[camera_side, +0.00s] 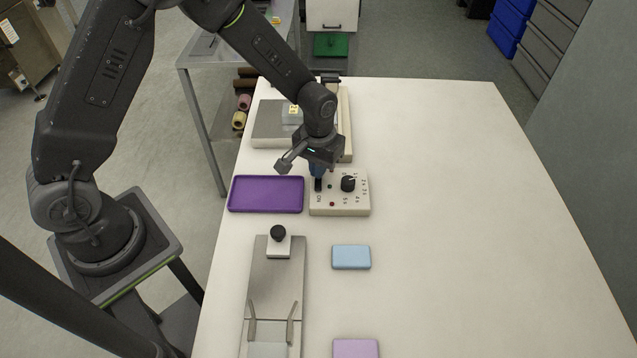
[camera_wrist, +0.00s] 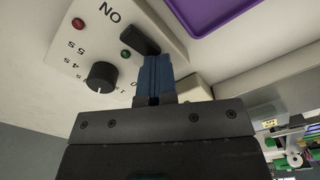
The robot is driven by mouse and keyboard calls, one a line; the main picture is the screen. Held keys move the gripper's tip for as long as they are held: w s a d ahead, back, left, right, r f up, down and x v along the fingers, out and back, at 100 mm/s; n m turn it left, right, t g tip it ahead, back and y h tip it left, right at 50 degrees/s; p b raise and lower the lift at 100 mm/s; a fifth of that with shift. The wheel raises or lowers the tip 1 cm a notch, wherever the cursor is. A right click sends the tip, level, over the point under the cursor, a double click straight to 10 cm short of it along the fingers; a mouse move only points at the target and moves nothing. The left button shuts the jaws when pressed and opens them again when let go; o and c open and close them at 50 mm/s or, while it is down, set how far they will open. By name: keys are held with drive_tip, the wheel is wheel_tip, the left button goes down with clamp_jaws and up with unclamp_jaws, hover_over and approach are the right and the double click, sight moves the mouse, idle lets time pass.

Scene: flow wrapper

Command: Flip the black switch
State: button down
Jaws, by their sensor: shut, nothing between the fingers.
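The black switch (camera_wrist: 138,38) is a black rocker on a cream control box (camera_side: 347,207), beside the "ON" print. In the side view the switch (camera_side: 318,185) shows just below my gripper's fingertips. My gripper (camera_wrist: 155,58) is shut and empty, with its blue fingertips at the near end of the switch in the wrist view. I cannot tell whether they touch it. The gripper also shows over the box's upper left in the side view (camera_side: 317,174). A black dial (camera_side: 348,183) sits right of the switch. A red light (camera_wrist: 78,23) and a green light (camera_wrist: 125,54) are on the box.
A purple tray (camera_side: 265,209) lies just left of the box. A metal slide with a black knob (camera_side: 278,233) stands in front. A blue block (camera_side: 351,257) and a lilac block (camera_side: 356,349) lie nearer. The table's right side (camera_side: 480,220) is clear.

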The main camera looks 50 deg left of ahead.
drive_tip(key=shift+r, duration=3)
drive_tip(key=s+a+r+m+t, duration=0.1)
drive_tip(key=s+r+t, duration=0.1)
drive_tip(key=s+r, duration=0.45)
drive_tip(key=s+a+r+t, duration=0.1)
drive_tip(key=s+a+r, duration=0.15)
drive_tip(key=r, duration=0.65)
drive_tip(key=s+a+r+m+t, duration=0.1)
drive_tip(key=s+r, duration=0.3)
drive_tip(key=s, duration=0.8)
drive_tip(key=shift+r+m+t, duration=0.2)
drive_tip(key=shift+m+t, duration=0.3)
drive_tip(key=shift+t, duration=0.3)
